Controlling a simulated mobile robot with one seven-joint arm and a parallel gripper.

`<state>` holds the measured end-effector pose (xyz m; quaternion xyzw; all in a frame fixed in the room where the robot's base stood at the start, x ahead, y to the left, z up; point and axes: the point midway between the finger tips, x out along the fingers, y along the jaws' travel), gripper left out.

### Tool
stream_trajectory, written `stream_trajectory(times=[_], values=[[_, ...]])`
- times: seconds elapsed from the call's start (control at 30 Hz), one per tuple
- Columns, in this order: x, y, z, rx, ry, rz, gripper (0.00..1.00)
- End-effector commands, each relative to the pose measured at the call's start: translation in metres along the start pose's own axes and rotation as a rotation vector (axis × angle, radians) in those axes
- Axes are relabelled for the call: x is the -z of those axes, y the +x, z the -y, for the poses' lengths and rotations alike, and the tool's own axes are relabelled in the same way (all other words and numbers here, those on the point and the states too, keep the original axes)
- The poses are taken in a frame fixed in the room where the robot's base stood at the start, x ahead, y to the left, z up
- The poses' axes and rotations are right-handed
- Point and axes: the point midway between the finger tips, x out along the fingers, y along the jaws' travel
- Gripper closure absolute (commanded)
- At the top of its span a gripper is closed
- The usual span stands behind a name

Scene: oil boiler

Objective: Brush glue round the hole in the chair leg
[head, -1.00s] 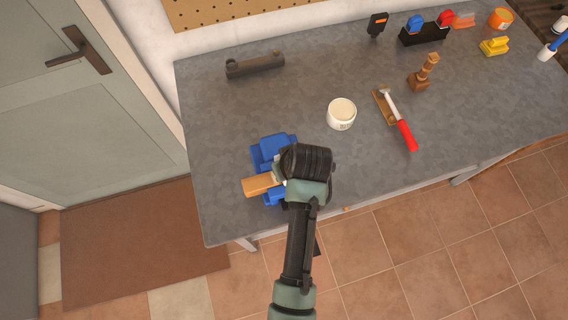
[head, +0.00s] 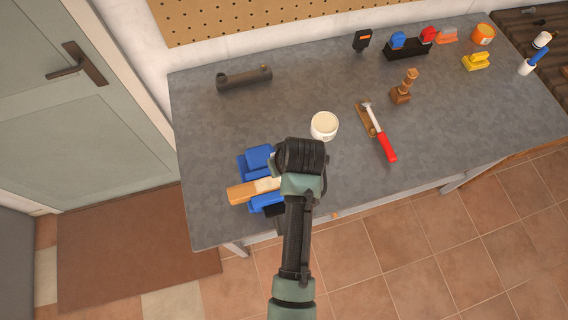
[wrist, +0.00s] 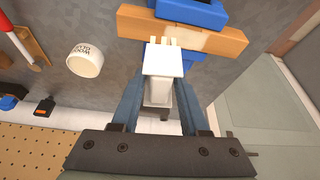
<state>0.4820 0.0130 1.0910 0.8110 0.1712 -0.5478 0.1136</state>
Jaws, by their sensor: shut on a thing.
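The wooden chair leg (head: 241,193) lies across the blue vise (head: 260,157) near the front left of the bench. It also shows in the wrist view (wrist: 222,42), with a paler patch at its middle; I cannot make out the hole. My gripper (wrist: 162,95) is shut on a white brush-like tool (wrist: 163,60). The tool's pale tips overlap the leg in the wrist view; I cannot tell whether they touch it. In the head view my wrist hides the tool. The white glue pot (head: 324,126) stands open behind my wrist; its label shows in the wrist view (wrist: 86,60).
A dark tube-like part (head: 244,78) lies at the back left. Several small tools line the back right. The bench between vise and dark part is clear.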

Motion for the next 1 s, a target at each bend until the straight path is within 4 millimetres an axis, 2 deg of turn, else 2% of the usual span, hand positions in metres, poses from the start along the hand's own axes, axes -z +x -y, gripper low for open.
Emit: stream_trajectory(times=[0.03, 0.3, 1.0], values=[[0.005, -0.008, 0.000, -0.001, -0.001, -0.001, 1.00], [0.018, -0.024, 0.002, 0.000, 0.000, 0.000, 1.00], [0.018, -0.021, 0.004, 0.000, -0.004, 0.000, 1.00]])
